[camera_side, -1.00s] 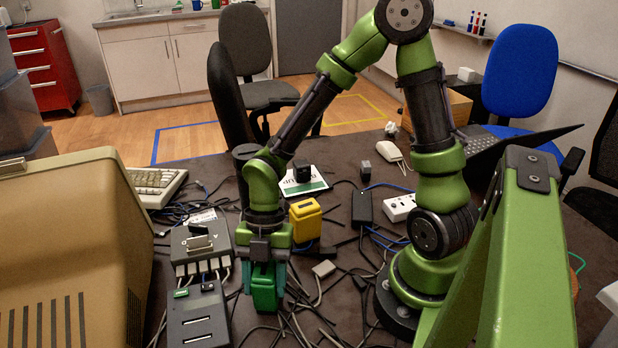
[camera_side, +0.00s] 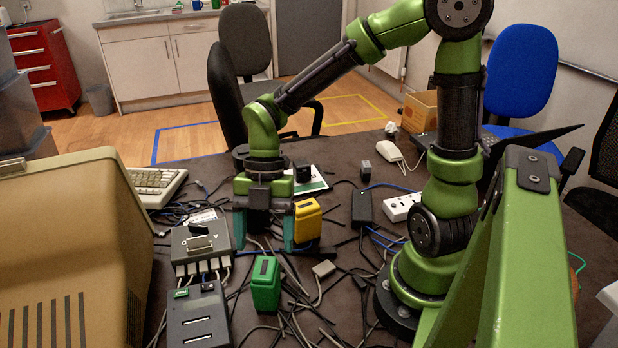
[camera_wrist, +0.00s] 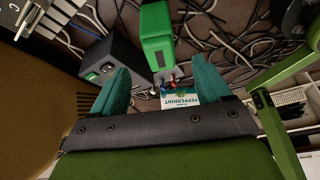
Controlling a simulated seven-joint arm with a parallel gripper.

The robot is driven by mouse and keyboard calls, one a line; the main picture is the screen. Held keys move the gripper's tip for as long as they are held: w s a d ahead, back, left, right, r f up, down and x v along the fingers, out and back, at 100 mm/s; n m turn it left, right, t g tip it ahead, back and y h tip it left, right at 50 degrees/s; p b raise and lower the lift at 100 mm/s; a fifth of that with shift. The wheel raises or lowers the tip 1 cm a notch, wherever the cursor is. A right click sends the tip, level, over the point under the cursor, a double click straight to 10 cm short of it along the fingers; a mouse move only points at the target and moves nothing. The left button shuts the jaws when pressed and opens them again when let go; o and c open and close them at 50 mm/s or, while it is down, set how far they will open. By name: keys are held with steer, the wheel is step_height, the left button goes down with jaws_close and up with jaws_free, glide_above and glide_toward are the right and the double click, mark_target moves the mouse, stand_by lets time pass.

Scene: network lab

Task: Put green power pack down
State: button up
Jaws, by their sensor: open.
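The green power pack (camera_side: 265,284) stands upright on the dark table among cables, with a dark label on its upper part. It also shows in the wrist view (camera_wrist: 157,35), beyond my fingertips. My gripper (camera_side: 263,243) is open and empty, above and behind the pack in the side view. Its two teal fingers are spread apart and clear of the pack. They also show at either side of the wrist view (camera_wrist: 162,82).
A yellow power pack (camera_side: 306,220) stands close to the right finger. A dark box with two slots (camera_side: 198,322) and a grey switch box (camera_side: 187,246) are at left. A black adapter (camera_side: 362,208) and white power strip (camera_side: 400,207) lie at right. Loose cables cover much of the table.

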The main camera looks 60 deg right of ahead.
steer(key=s+d+r+m+t, duration=0.1)
steer(key=d+r+m+t, duration=0.1)
steer(key=m, duration=0.7)
steer(key=s+d+r+m+t+h, duration=0.1)
steer(key=r+m+t, duration=0.3)
steer(key=m, duration=0.4)
steer(key=s+d+r+m+t+h, duration=0.1)
steer(key=d+r+m+t, duration=0.1)
steer(key=r+m, duration=0.3)
steer(key=d+m, duration=0.1)
steer(key=m, duration=0.3)
steer(key=shift+s+d+r+m+t, duration=0.15)
steer(key=shift+s+r+m+t, duration=0.15)
steer(key=shift+r+t, duration=0.1)
